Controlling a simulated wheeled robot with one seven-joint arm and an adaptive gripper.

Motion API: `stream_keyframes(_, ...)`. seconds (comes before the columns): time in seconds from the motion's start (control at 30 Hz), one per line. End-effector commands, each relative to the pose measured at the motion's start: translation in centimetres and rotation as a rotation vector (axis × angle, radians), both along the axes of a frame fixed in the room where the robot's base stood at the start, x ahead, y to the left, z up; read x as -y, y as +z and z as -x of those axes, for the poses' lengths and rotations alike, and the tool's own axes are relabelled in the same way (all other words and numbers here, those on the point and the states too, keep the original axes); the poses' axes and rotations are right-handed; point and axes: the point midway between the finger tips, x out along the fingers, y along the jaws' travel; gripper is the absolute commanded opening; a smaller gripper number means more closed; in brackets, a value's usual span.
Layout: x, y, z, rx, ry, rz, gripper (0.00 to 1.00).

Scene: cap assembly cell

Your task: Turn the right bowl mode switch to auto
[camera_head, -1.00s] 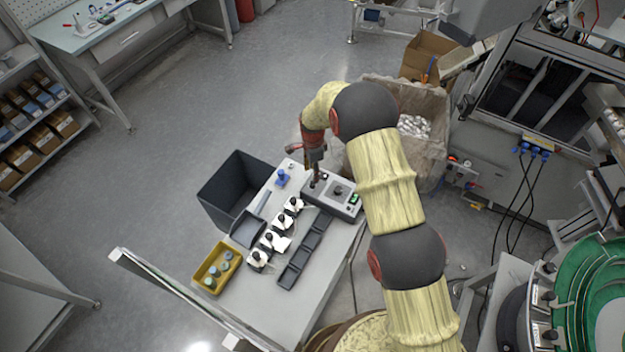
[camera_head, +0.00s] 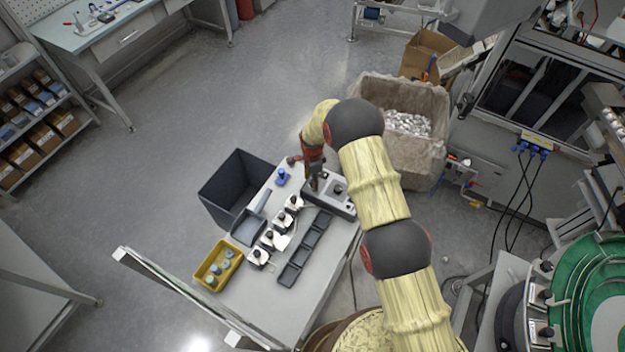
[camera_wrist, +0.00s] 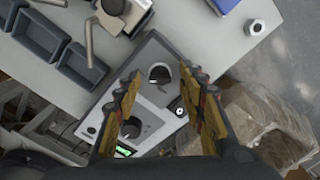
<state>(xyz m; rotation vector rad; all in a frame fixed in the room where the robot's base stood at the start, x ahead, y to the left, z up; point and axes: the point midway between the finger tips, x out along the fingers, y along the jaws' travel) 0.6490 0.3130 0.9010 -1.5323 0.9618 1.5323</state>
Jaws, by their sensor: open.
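A grey control box (camera_head: 343,207) sits at the right edge of the white table, partly hidden by my arm in the head view. In the wrist view the box panel (camera_wrist: 152,112) carries two dark rotary knobs. One knob (camera_wrist: 160,74), with a light pointer mark, lies between my fingertips in the picture. The other knob (camera_wrist: 131,127) is lower, near a lit green display (camera_wrist: 124,151). I cannot read which one is the right bowl mode switch. My gripper (camera_wrist: 163,74) is open over the first knob, pointing down at the box. Contact cannot be told. It also shows in the head view (camera_head: 315,184).
Dark trays (camera_head: 305,245) and several white fixtures with black knobs stand left of the box. A yellow bin (camera_head: 207,283) is farther left. A hex nut (camera_wrist: 255,27) and a blue part (camera_head: 281,177) lie near the far end. A large sack-lined crate (camera_head: 385,150) stands behind.

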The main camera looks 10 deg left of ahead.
Motion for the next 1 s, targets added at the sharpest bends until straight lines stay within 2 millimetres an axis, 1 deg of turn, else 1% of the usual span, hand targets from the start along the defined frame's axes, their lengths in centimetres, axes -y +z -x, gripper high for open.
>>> stream_keyframes(0.13, 0.00, 0.00, 0.01, 0.000, 0.000, 0.000, 0.40)
stream_keyframes(0.83, 0.01, 0.01, 0.03, -0.001, 0.000, 0.000, 0.00)
stream_keyframes(1.0, 0.01, 0.00, 0.02, -0.001, 0.002, 0.000, 0.00)
